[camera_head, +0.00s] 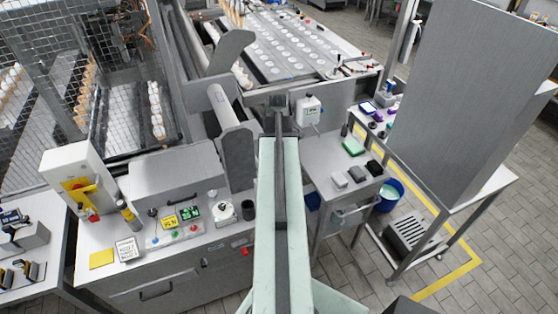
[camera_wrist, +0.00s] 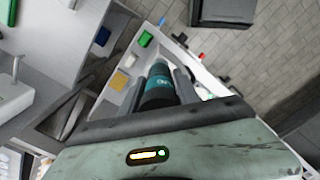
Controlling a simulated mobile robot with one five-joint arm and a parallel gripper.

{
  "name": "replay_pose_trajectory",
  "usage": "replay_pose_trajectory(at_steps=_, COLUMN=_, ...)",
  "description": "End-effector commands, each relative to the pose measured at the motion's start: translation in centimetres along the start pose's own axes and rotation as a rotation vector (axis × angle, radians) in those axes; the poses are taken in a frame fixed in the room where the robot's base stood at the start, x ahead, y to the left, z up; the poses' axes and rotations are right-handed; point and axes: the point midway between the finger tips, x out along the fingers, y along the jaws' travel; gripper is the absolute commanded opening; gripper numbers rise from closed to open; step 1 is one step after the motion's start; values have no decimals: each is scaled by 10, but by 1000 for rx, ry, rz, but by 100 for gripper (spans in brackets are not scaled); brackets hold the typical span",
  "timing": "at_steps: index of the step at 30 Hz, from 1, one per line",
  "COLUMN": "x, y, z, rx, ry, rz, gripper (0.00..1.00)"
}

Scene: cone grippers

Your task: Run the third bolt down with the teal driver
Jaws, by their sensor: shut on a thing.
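In the wrist view the teal driver (camera_wrist: 157,92), with a dark body and a teal band, lies between the fingers of my gripper (camera_wrist: 168,78). The gripper is shut on it. The driver's narrow end points away from the wrist, over a white-edged tray or cart. The bolts cannot be made out in either view. In the head view my pale green arm reaches up the middle of the picture, and the driver cannot be made out there.
In the wrist view a green block (camera_wrist: 145,39) and a yellow block (camera_wrist: 119,79) lie left of the driver. In the head view a control bench (camera_head: 190,240) stands left of my arm. A small grey table (camera_head: 340,165) and a blue bucket (camera_head: 391,193) stand right.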

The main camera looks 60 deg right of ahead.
Motion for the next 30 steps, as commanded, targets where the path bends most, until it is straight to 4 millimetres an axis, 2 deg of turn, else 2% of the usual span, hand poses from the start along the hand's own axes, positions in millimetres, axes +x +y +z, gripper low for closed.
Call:
replay_pose_trajectory(at_steps=8, x=-6, y=0, z=0, rx=0, ry=0, rz=0, gripper=0)
replay_pose_trajectory(at_steps=30, x=-57, y=0, z=0, rx=0, ry=0, rz=0, gripper=0)
